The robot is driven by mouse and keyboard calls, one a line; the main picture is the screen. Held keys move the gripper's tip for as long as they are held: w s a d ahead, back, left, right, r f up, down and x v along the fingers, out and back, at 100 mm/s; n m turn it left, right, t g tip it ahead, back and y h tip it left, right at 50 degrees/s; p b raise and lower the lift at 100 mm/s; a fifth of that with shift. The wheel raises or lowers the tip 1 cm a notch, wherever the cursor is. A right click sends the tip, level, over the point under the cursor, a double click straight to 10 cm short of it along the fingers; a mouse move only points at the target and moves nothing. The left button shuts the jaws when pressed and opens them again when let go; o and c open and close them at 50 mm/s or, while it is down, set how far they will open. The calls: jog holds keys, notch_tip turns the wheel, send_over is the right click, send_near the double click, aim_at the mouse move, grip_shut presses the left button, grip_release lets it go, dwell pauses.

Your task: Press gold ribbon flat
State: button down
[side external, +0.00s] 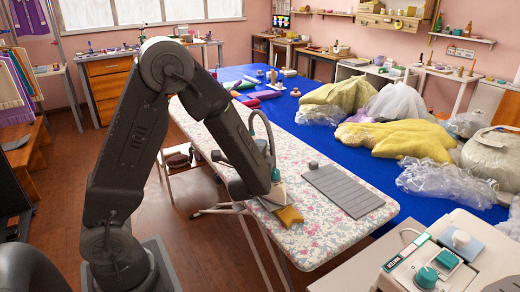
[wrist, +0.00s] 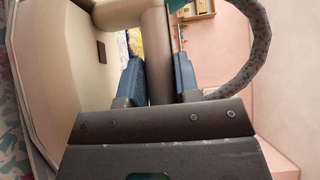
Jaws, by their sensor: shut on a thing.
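The gold ribbon (side external: 290,215) lies on the floral ironing board (side external: 235,145) near its near edge, as a small folded-looking piece with pointed corners. A cream iron with teal parts (side external: 277,195) is at the ribbon's upper left; I cannot tell whether its sole touches the ribbon. My gripper (side external: 272,178) is above the board, shut on the iron's handle. In the wrist view the blue finger pads close on the grey-brown handle (wrist: 157,50), with the cream iron body (wrist: 65,65) to the left. The ribbon is not clearly seen there.
A speckled hose (wrist: 258,35) curves beside my gripper. A blue table (side external: 310,140) behind holds yellow cloth (side external: 395,138) and clear plastic bags. A steam unit (side external: 450,255) stands front right.

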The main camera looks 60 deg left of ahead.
jog(key=shift+f, duration=0.3)
jog(key=shift+s+d, duration=0.2)
jog(key=shift+d, duration=2.35)
jog(key=shift+s+d+f, duration=0.1)
jog(key=shift+d, duration=1.15)
jog(key=shift+s+d+f, duration=0.1)
jog(key=shift+d, duration=1.15)
jog(key=shift+a, duration=0.15)
jog(key=shift+w+a+r, duration=0.1)
jog(key=shift+a, duration=1.1)
jog(key=shift+w+a+r, duration=0.1)
jog(key=shift+a, duration=1.1)
